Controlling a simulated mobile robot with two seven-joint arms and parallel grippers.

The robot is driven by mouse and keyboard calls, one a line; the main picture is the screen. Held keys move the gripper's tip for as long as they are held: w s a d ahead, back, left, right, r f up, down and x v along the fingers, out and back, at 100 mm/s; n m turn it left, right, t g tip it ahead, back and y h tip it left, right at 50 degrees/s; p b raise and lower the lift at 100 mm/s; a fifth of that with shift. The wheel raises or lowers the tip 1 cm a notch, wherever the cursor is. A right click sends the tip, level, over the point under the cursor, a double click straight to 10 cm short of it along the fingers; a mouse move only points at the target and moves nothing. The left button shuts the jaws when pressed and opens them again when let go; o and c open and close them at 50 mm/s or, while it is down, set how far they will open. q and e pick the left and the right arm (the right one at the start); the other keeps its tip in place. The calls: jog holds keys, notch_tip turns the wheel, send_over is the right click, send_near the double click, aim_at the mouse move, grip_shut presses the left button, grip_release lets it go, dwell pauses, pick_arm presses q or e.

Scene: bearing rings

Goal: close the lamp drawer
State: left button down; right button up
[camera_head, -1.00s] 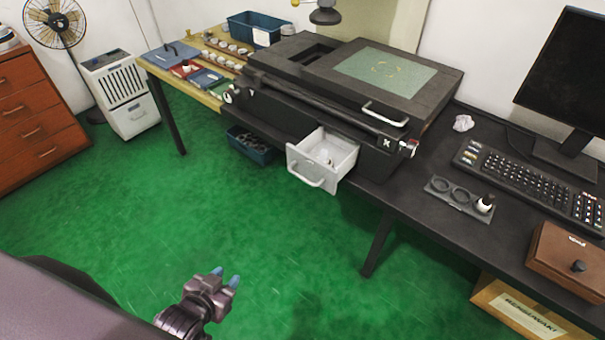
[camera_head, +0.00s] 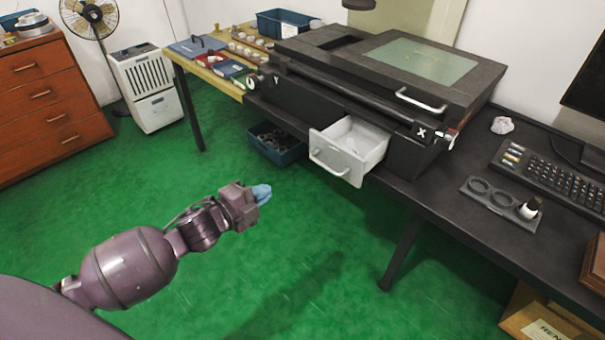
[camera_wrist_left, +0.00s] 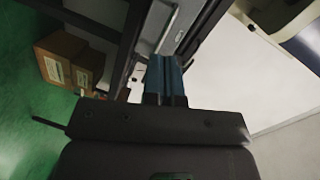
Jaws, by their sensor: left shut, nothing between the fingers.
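The lamp drawer (camera_head: 336,162) is a pale grey box with a bar handle, sticking out of the front of the black bench machine (camera_head: 375,95). It is pulled open and its inside shows from above. My left gripper (camera_head: 262,193) is shut and empty, with its blue fingertips together. It is in the air over the green floor, left of and lower than the drawer in the head view, apart from it. The left wrist view shows the blue fingers (camera_wrist_left: 165,76) side by side. My right gripper is in neither view.
A blue bin (camera_head: 277,150) sits below the machine, left of the drawer. The black desk (camera_head: 440,190) has a leg (camera_head: 400,252) under it, right of the drawer. A ring holder (camera_head: 492,196) and keyboard lie on the desk. The floor in front is clear.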

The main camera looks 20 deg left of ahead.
aim_at(337, 144)
pick_arm(q)
jog(key=w+d+m+b, duration=0.3)
jog(key=w+d, duration=0.2)
jog(key=w, duration=0.7)
jog(key=shift+w+h, duration=0.2)
jog(key=shift+h, duration=0.2)
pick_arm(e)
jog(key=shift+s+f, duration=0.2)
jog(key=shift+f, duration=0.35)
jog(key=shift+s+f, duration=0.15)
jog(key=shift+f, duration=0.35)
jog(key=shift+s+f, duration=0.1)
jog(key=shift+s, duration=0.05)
pick_arm(q)
jog(key=x, duration=0.4)
jog(key=r+x, duration=0.1)
jog(key=x, duration=0.3)
jog(key=b+x, duration=0.1)
jog(key=x, duration=0.3)
jog(key=shift+d+r, duration=0.1)
jog(key=shift+r, duration=0.1)
jog(key=shift+w+d, duration=0.1)
jog(key=shift+w, duration=0.15)
jog(key=shift+r, duration=0.3)
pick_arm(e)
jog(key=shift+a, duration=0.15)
